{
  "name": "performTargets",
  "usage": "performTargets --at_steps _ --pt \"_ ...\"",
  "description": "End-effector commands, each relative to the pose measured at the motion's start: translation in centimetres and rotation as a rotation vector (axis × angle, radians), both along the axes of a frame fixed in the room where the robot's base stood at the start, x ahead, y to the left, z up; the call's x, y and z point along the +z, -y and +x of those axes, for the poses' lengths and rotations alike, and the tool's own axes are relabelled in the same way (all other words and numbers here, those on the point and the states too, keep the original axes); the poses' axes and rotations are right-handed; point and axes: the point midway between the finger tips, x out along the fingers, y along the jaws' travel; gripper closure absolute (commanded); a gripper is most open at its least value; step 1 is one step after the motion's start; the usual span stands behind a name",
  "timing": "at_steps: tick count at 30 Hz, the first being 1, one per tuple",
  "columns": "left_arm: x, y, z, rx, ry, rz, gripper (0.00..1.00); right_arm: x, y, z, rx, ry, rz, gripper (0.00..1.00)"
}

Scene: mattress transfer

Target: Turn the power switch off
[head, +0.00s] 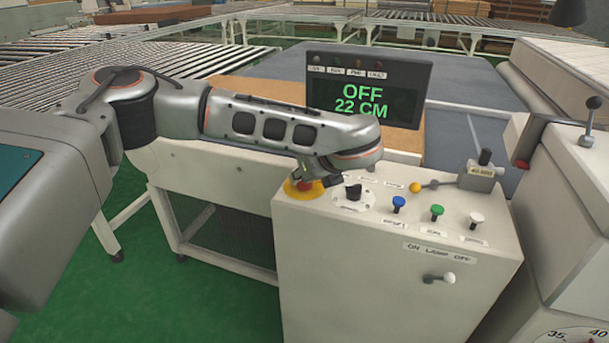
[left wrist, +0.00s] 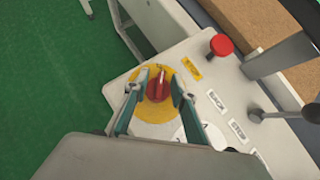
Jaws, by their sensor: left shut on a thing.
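The power switch is a red rotary knob (left wrist: 157,88) on a round yellow plate (left wrist: 152,108) on the control box. In the head view, the yellow plate (head: 290,189) shows at the box's far left corner, with the knob mostly hidden under my gripper. My left gripper (left wrist: 154,92) has a finger on each side of the red knob and is shut on it. It also shows in the head view (head: 305,183), pointing down. The display (head: 362,98) behind reads "OFF" and "22 CM" in green. My right gripper is not in view.
The control box (head: 390,265) also bears a black selector (head: 353,191) and blue (head: 399,203), green (head: 437,211) and white (head: 476,218) buttons. A red mushroom button (left wrist: 221,45) stands near the knob. A lever with a yellow ball (head: 415,187) is further right.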

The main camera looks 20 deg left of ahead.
Motion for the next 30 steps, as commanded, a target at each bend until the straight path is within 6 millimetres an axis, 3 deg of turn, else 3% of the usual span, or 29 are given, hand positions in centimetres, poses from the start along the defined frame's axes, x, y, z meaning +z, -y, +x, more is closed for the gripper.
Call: performTargets --at_steps 2,3,5,17,30 --pt "-0.1 0.0 -0.1 0.001 -0.002 -0.001 0.96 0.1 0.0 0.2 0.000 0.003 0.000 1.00" --pt "-0.1 0.0 -0.1 0.001 -0.002 -0.001 0.67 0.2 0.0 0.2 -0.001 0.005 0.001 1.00" --pt "-0.1 0.0 -0.1 0.001 -0.002 -0.001 0.57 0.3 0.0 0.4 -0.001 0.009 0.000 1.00" --pt "0.3 0.3 -0.2 -0.001 0.001 -0.001 0.57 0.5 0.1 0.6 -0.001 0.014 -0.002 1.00" --pt "6.0 4.2 -4.1 -0.003 0.003 -0.001 0.57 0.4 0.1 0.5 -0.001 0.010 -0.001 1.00"
